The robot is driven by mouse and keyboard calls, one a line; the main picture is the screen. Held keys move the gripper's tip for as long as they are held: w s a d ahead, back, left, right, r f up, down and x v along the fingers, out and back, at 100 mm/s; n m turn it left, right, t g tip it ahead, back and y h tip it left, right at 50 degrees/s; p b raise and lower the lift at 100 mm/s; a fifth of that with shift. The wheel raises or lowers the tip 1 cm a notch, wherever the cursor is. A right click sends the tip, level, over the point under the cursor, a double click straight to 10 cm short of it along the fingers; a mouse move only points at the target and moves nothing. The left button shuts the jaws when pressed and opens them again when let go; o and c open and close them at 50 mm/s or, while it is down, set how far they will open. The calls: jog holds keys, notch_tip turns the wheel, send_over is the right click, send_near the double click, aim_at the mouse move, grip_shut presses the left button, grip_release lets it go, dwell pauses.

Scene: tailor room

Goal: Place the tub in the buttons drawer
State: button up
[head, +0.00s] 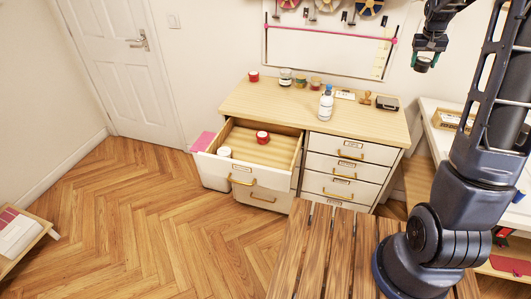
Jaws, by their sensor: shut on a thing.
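My gripper (426,62) is at the upper right, raised in front of the wall and well to the right of the open drawer. It is shut on a small dark thing with a green edge (434,60), probably the tub; the fingers hide much of it. The top left drawer (243,184) of the wooden-topped cabinet is pulled out. Its label is too small to read. Inside it, a red tub (263,137) stands towards the back and a white tub (225,152) at the front left. Bare drawer floor shows between and around them.
On the cabinet top (262,98) stand a red tub (253,76), several small jars (285,77), a white bottle (326,103) and a dark case (387,103). The right-hand drawers (347,167) are shut. A slatted wooden table (325,250) is in front.

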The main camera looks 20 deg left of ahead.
jog(key=s+a+n, duration=0.2)
jog(key=s+a, duration=0.1)
jog(key=a, duration=1)
jog(key=n+y, duration=0.3)
jog(key=n, duration=0.5)
send_over(279, 164)
jog(key=s+d, duration=0.1)
jog(key=s, duration=0.3)
notch_tip(279, 164, down, 42)
jog(key=shift+w+r, duration=0.1)
jog(key=shift+f, duration=0.2)
